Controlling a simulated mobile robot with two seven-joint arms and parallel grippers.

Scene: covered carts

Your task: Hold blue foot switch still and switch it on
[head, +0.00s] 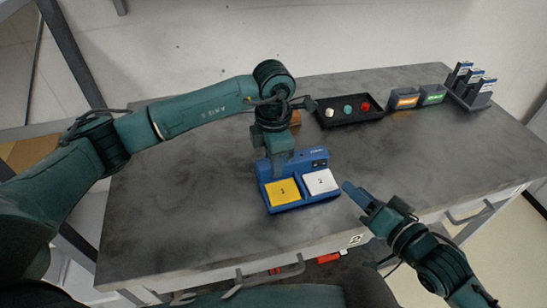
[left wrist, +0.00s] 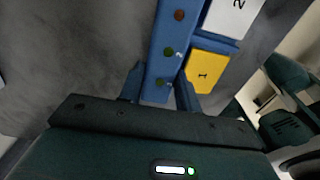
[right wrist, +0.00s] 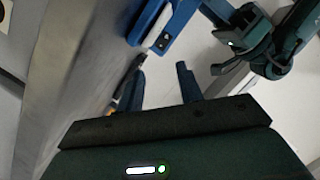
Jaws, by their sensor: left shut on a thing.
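The blue foot switch (head: 308,202) stands on the grey tabletop, with a yellow pedal (head: 283,193) marked 1 on the left and a white pedal (head: 321,182) marked 2 on the right. My left gripper (head: 277,168) is shut on the switch's raised back housing at its left end; the left wrist view shows its fingers (left wrist: 160,88) on both sides of the housing (left wrist: 170,45), which carries small round lamps. My right gripper (head: 354,192) is near the table's front edge, right of the switch and apart from it. Its fingers (right wrist: 163,85) are open and empty.
A black tray (head: 350,122) with white, green and red round pieces stands behind the switch. Two grey boxes with lit orange (head: 404,99) and green (head: 432,95) displays and a dark rack (head: 470,88) stand at the back right. The tabletop right of the switch is clear.

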